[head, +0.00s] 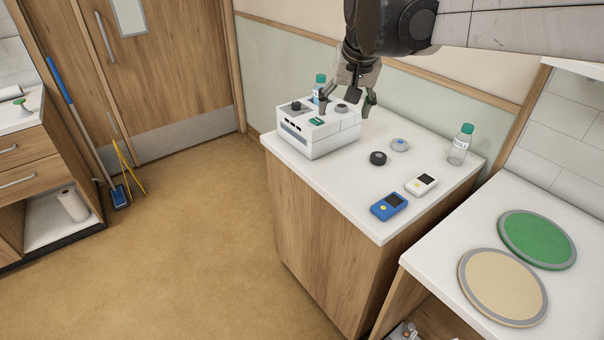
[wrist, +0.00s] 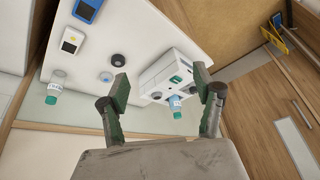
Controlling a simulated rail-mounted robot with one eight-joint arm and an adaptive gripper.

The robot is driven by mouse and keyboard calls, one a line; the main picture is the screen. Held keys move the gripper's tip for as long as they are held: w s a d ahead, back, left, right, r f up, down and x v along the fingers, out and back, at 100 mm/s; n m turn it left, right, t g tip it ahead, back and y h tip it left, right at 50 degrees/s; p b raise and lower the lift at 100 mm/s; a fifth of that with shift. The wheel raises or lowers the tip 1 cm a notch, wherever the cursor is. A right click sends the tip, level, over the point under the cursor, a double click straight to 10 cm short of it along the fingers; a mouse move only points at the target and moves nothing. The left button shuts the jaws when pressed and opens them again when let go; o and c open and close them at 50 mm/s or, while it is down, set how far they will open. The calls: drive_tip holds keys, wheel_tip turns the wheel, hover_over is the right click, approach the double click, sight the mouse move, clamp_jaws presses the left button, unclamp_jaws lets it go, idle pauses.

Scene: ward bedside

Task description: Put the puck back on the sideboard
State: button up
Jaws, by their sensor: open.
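The sideboard (head: 310,172) is a wooden cabinet with a white top. A black puck-like disc (head: 378,158) lies on its top, beside a pale disc with a blue centre (head: 400,145). A white device (head: 325,136) stands at the sideboard's back left. On its top are a dark round piece (head: 297,106) and a grey round piece (head: 341,108); I cannot tell whether either is loose. My gripper (head: 348,98) is open above the device, near the grey round piece. In the wrist view, the open fingers (wrist: 162,74) have nothing held between them.
A blue handheld meter (head: 389,206) and a white one (head: 421,185) lie at the sideboard's front right. A side counter (head: 440,275) holds green and beige round plates.

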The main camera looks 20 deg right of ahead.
drive_tip(key=s+a+f+n+t, duration=0.1)
drive_tip(key=s+a+f+n, duration=0.1)
drive_tip(key=s+a+f, duration=0.3)
drive_tip(key=s+a+f+n+t, duration=0.1)
drive_tip(key=s+a+f, duration=0.4)
drive_tip(key=s, duration=0.8)
drive_tip(key=shift+s+a+f+n+t+y, duration=0.2)
drive_tip(key=shift+s+n+t+y, duration=0.15)
drive_tip(key=shift+n, duration=0.25)
drive_tip(key=shift+f+b, duration=0.95)
